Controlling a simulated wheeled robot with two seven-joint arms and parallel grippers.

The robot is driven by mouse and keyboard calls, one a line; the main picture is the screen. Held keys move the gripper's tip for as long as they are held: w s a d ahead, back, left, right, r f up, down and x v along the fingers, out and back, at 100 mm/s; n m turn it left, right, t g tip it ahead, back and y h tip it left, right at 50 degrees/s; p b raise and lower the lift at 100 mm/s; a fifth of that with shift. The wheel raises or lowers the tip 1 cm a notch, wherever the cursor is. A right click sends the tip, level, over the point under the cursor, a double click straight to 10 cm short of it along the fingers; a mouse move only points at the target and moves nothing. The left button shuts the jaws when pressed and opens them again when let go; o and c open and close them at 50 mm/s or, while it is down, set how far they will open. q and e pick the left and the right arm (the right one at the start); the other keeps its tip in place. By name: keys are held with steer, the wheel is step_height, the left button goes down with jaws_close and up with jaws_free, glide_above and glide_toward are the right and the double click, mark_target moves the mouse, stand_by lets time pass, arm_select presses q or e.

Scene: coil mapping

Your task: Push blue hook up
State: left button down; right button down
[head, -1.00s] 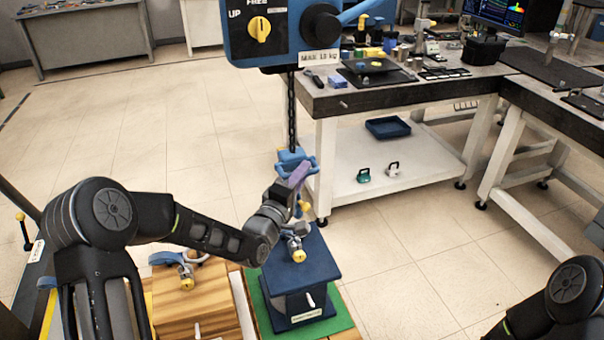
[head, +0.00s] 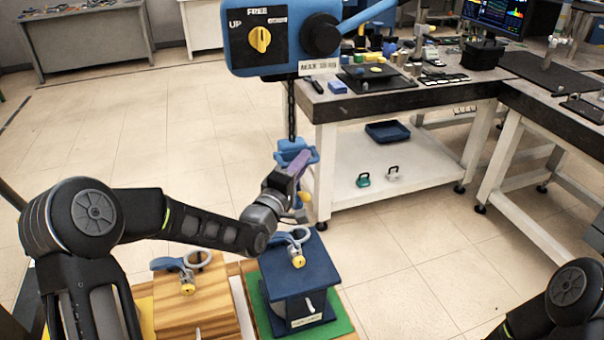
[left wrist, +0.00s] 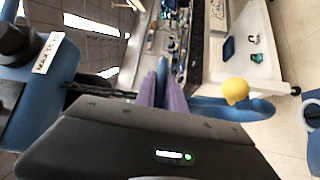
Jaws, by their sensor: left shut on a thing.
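The blue hook (head: 296,150) hangs on a dark chain (head: 291,110) below the blue hoist body (head: 270,62). In the left wrist view the hook (left wrist: 255,110) is a curved blue piece with a yellow ball (left wrist: 235,90). My left gripper (head: 299,165) has purple fingers and is shut on the hook; the fingers also show in the left wrist view (left wrist: 164,92). They hide part of the hook. Only a link of my right arm shows at the lower right; its gripper is out of view.
Below the hook a blue block (head: 280,262) with a shackle stands on a green mat (head: 343,326). A wooden block (head: 213,268) with another shackle is to its left. A workbench (head: 400,98) stands behind at the right. Open floor lies at the left.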

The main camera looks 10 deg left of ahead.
arm_select(q)
step_height(320, 180, up, 16)
steer(key=p, duration=0.3)
steer(key=shift+r, duration=0.1)
steer(key=c, duration=1.4)
jaws_free()
steer(key=b+v, duration=0.1)
steer(key=v, duration=0.6)
steer(key=shift+s, duration=0.35)
steer(key=shift+a, duration=0.1)
